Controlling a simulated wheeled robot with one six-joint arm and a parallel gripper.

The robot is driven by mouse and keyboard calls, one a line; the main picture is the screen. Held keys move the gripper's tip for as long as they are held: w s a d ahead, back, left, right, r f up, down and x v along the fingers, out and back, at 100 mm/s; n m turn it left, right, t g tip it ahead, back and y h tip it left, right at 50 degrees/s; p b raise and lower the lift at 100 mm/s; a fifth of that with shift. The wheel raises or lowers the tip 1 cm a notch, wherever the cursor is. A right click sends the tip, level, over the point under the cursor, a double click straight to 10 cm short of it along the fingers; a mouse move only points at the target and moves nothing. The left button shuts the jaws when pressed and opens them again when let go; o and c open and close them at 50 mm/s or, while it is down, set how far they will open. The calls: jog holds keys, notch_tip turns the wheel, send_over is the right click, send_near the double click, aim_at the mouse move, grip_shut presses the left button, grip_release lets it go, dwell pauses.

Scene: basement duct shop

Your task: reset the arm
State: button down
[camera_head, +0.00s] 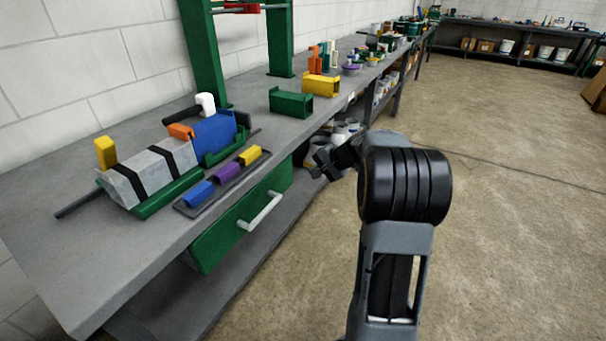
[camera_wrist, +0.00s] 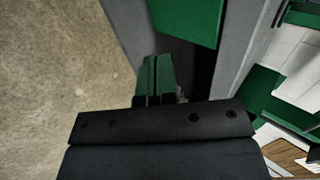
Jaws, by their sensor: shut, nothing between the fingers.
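My arm rises in the lower right of the head view, and my gripper (camera_head: 318,166) points left, in front of the bench's front edge. In the wrist view the fingers (camera_wrist: 158,78) are together, with nothing seen between them. The gripper's dark body fills the bottom of that view. In the head view the fingertips are small and dark against the shelf goods behind them.
The grey bench (camera_head: 60,255) runs along the wall. Its green drawer (camera_head: 235,235) stands out, with a pale handle (camera_head: 262,211). A clamped duct piece (camera_head: 150,175), colored blocks (camera_head: 228,174) and a yellow bracket (camera_head: 320,85) are on top. The concrete floor (camera_head: 510,200) at right is clear.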

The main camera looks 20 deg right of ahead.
jog(key=s+a+r+n+g+h+p, duration=0.1)
jog(key=s+a+n+g+h+p, duration=0.2)
jog(key=s, duration=0.9)
jog(key=s+a+r+n+h+p, duration=0.1)
jog(key=s+a+r+n+p, duration=0.3)
jog(key=r, duration=0.5)
jog(key=s+a+r+n+g+h+p, duration=0.1)
jog(key=s+a+r+n+p, duration=0.2)
jog(key=s+a+r+p, duration=0.5)
jog(key=s+p, duration=0.1)
jog(key=p, duration=0.2)
jog(key=shift+s+a+r+n+h, duration=0.15)
jog(key=shift+a+r+n+h, duration=0.15)
jog(key=shift+r+n, duration=0.1)
